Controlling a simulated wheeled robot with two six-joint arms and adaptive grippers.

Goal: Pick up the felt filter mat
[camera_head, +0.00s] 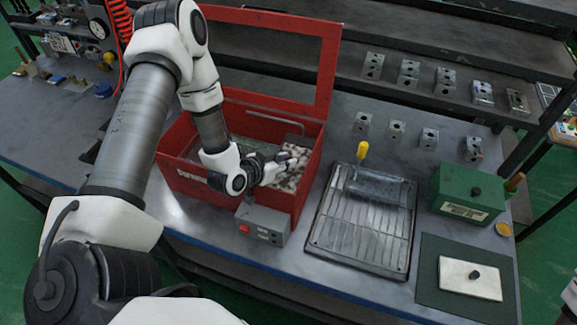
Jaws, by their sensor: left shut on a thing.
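A mottled white and brown mat (291,172), which looks like the felt filter mat, is at the right end inside the red open-topped box (180,178). My left arm reaches over the box from the left. My left gripper (280,158) is shut on the mat at its left side. The fingers cover part of the mat, and its lower edge is hidden by the box's front wall. I cannot tell whether the mat is lifted off what is under it. My right gripper is not in view.
A grey control box (262,224) with a red switch sits at the red box's front. A grooved metal tray (345,245) lies to the right, with a yellow-handled tool (362,152). Further right are a green box (465,192) and a pale plate (470,278). Several metal blocks (396,133) stand behind.

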